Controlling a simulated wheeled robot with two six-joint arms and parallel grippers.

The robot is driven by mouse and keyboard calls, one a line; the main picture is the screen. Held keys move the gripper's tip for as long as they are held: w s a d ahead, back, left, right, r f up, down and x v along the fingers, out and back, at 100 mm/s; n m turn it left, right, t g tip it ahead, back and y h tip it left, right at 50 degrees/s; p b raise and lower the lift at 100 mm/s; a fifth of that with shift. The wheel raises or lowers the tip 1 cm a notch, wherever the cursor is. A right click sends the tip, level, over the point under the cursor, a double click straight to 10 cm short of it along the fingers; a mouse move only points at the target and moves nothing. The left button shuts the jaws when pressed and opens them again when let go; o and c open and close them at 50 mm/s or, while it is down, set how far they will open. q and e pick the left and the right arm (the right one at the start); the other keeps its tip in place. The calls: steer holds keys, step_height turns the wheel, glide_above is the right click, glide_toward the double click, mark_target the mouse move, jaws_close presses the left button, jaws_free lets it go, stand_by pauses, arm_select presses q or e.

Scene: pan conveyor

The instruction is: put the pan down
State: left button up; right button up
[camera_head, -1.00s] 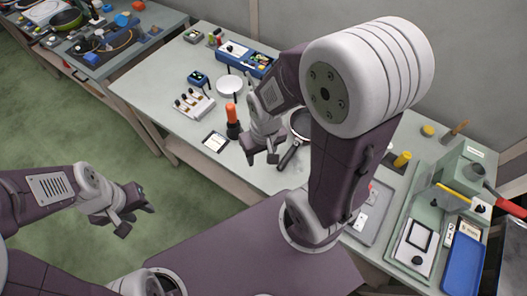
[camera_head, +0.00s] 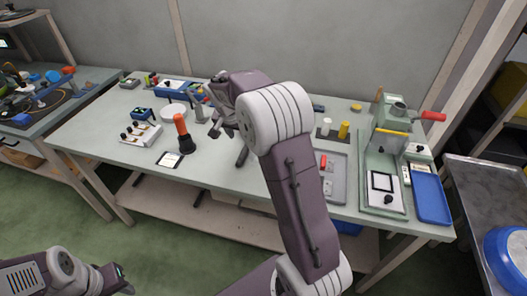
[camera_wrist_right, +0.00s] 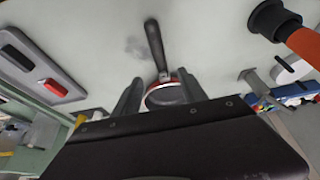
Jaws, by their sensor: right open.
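A small dark pan with a red side (camera_wrist_right: 163,98) and a long black handle (camera_wrist_right: 155,45) shows in the right wrist view, over the pale tabletop. In the head view my right arm hides its body; a dark handle (camera_head: 242,155) shows beside the arm. My right gripper (camera_head: 222,132) is open above the workbench. In the right wrist view its fingers (camera_wrist_right: 162,92) stand apart on either side of the pan in the picture; I see no grip on it. My left gripper (camera_head: 120,287) is at the bottom left, cut by the frame; its jaws are unclear.
An orange-handled tool (camera_head: 183,136) stands left on the workbench (camera_head: 225,178). A grey tray (camera_head: 338,175), a green machine (camera_head: 388,140) and a blue tray (camera_head: 430,195) are on the right. A blue round vessel (camera_head: 500,255) sits on a metal table (camera_head: 468,195) at the far right.

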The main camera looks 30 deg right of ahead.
mark_target(244, 151)
steer(key=shift+w+d+f, duration=0.5)
steer(key=shift+w+f, duration=0.25)
steer(key=shift+f, duration=0.15)
steer(key=shift+s+d+f, duration=0.1)
steer(key=shift+f, duration=0.45)
steer(key=shift+d+f, duration=0.25)
steer(key=shift+f, duration=0.7)
steer(key=shift+w+d+f, duration=0.1)
steer(key=shift+w+f, duration=0.15)
steer(key=shift+w, duration=0.1)
steer(key=x, duration=0.4)
steer(key=shift+d+f+b, duration=0.1)
steer(key=shift+f+b, duration=0.2)
steer(key=shift+f, duration=0.1)
jaws_close()
steer(key=shift+r, duration=0.1)
